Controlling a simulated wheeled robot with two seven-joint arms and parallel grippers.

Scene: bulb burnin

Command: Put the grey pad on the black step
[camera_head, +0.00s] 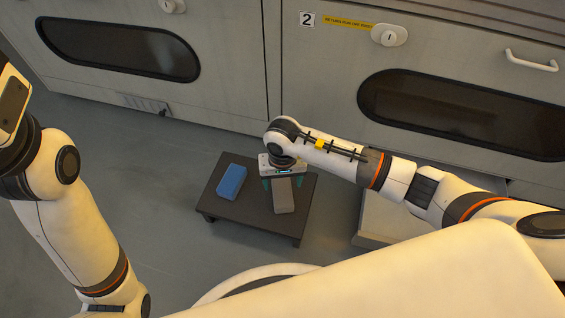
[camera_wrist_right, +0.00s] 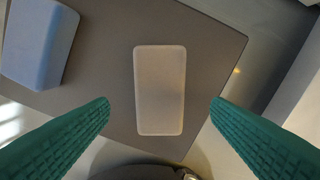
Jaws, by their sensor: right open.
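The grey pad (camera_head: 284,195) lies flat on the top of the low black step (camera_head: 240,209), toward its right side. In the right wrist view the grey pad (camera_wrist_right: 160,90) lies between my two green fingers, with a gap on each side. My right gripper (camera_head: 284,184) is open and empty, just above the pad; its fingertips (camera_wrist_right: 160,103) do not touch the pad in the wrist view. My left arm is at the left edge of the head view, but its gripper fingers are not visible.
A blue block (camera_head: 231,181) lies on the step left of the pad; it also shows in the right wrist view (camera_wrist_right: 40,42). Grey cabinets (camera_head: 225,50) with dark windows stand behind. A light grey box (camera_head: 379,220) stands right of the step. The floor (camera_head: 165,210) left is clear.

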